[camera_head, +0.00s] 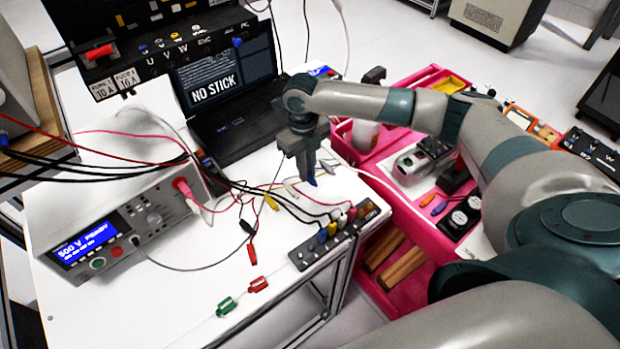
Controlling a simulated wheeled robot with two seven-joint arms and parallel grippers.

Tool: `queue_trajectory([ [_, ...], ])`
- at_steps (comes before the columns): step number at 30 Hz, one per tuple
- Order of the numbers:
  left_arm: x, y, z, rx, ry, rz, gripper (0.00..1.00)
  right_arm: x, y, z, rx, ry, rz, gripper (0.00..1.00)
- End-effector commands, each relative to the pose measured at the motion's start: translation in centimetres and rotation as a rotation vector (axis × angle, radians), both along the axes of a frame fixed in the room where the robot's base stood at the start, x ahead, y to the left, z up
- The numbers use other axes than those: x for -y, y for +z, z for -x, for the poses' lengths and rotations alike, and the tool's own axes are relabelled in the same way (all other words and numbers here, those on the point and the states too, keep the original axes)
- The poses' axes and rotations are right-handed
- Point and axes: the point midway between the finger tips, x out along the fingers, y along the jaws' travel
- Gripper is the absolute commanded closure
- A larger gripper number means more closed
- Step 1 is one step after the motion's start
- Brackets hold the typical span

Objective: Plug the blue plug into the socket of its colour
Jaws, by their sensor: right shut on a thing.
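My right gripper (310,180) points down over the white table, between the laptop and the black terminal strip. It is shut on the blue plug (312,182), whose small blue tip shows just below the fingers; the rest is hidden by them. My left gripper is out of view.
Loose cables cross the table between the power supply (110,225) and strip. An open laptop (228,85) stands behind. Green (227,306) and red (258,284) plugs lie at the front. A pink cart (405,215) with parts stands right of the table.

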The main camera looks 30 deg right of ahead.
Motion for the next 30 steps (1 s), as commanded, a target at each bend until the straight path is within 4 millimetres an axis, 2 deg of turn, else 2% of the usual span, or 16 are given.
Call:
queue_trajectory([
  [21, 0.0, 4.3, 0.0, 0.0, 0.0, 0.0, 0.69, 0.0, 4.5, 0.0, 0.0, 0.0, 0.0, 1.0],
  [30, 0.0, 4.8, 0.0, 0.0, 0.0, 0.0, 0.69, 0.0, 5.0, 0.0, 0.0, 0.0, 0.0, 1.0],
])
